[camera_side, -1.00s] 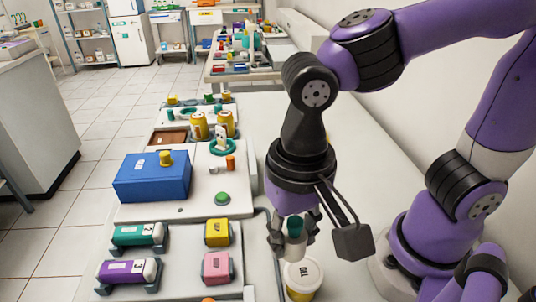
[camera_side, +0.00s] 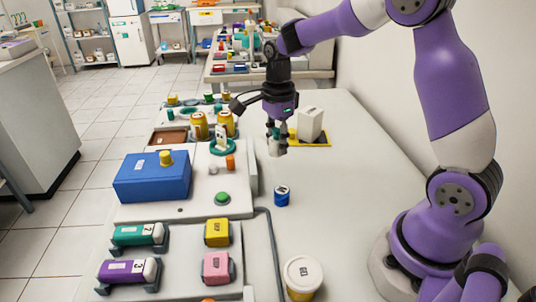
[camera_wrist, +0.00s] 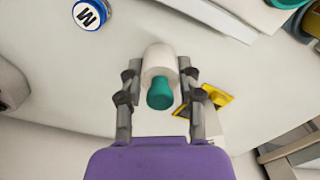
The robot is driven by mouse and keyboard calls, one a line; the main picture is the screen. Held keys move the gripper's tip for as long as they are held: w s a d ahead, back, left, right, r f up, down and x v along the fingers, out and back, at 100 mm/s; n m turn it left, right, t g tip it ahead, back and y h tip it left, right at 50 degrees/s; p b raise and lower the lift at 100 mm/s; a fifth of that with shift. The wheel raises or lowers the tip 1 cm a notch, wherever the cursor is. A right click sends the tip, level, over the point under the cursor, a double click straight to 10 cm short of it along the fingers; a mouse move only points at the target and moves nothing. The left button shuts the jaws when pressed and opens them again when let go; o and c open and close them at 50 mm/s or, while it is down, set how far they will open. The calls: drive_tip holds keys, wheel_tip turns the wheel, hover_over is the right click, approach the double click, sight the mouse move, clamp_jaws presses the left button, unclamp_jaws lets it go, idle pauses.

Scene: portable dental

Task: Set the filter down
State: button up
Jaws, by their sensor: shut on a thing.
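My gripper (camera_side: 277,142) is shut on the filter (camera_side: 275,147), a pale cylinder with a teal end. In the wrist view the filter (camera_wrist: 159,62) sits between the two fingers of my gripper (camera_wrist: 158,90), its teal end toward the palm. In the side view the filter is held over the white table, left of a yellow mat (camera_side: 322,142) that bears a white block. I cannot tell how high above the table the filter is. The yellow mat (camera_wrist: 218,97) shows partly behind the right finger in the wrist view.
A white block (camera_side: 310,124) stands on the mat. A blue-sided round container marked W (camera_side: 282,197) and a lidded GEL jar (camera_side: 302,278) stand nearer on the table. A console with a blue box (camera_side: 152,177) borders the left. The table's middle right is clear.

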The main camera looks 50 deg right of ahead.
sight(282, 166)
drive_tip(key=d+f, duration=0.1)
drive_tip(key=w+d+f, duration=0.1)
drive_tip(key=d, duration=0.1)
drive_tip(key=shift+d+f, duration=0.1)
drive_tip(key=shift+d, duration=0.2)
drive_tip(key=shift+f, duration=2)
drive_tip(key=shift+f, duration=0.15)
drive_tip(key=o, duration=0.8)
drive_tip(key=shift+o, duration=0.2)
